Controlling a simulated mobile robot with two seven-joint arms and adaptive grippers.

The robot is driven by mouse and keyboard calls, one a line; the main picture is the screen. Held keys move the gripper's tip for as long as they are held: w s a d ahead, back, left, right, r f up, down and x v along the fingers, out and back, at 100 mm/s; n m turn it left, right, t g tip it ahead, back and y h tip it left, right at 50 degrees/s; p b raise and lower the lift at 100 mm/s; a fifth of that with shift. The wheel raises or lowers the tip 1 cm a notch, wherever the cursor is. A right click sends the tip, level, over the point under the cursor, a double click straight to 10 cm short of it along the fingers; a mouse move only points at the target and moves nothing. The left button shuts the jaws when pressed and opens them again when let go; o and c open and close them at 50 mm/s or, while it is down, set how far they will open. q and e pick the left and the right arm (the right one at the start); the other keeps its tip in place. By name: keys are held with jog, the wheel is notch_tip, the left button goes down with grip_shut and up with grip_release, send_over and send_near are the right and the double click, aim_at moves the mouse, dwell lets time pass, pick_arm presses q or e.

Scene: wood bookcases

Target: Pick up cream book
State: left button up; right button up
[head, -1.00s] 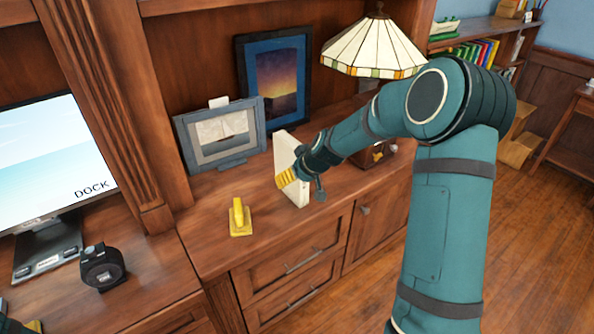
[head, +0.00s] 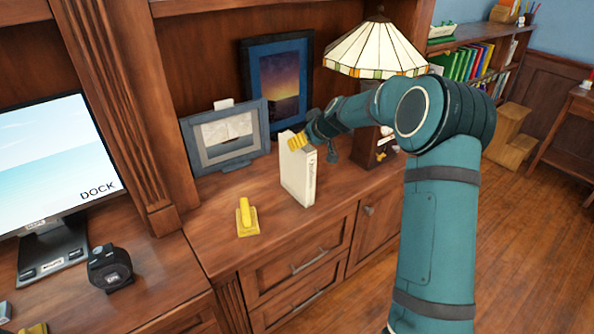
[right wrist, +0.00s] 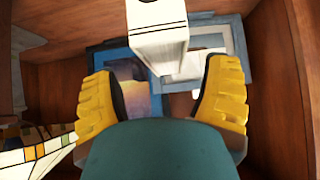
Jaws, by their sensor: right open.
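The cream book (head: 298,172) stands upright on the wood cabinet top, its lettered spine facing the front right. My right gripper (head: 299,143) is at the top of the book in the head view, with one yellow finger showing by its upper edge. In the right wrist view the two yellow fingers are spread wide, and the gripper (right wrist: 163,100) is open. The book (right wrist: 157,35) shows ahead of the fingers, between their lines, with clear space on both sides. My left gripper cannot be made out.
Behind stand a grey-framed ship picture (head: 227,140) and a blue-framed sunset picture (head: 278,85). A stained-glass lamp (head: 375,50) stands to the right. A monitor (head: 55,165) and black device (head: 110,268) are at left.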

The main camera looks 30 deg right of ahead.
jog(key=x, duration=0.5)
jog(key=shift+w+a+r, duration=0.1)
jog(key=shift+w+a, duration=0.05)
jog(key=shift+a, duration=0.15)
grip_shut()
jog(key=shift+r, duration=0.1)
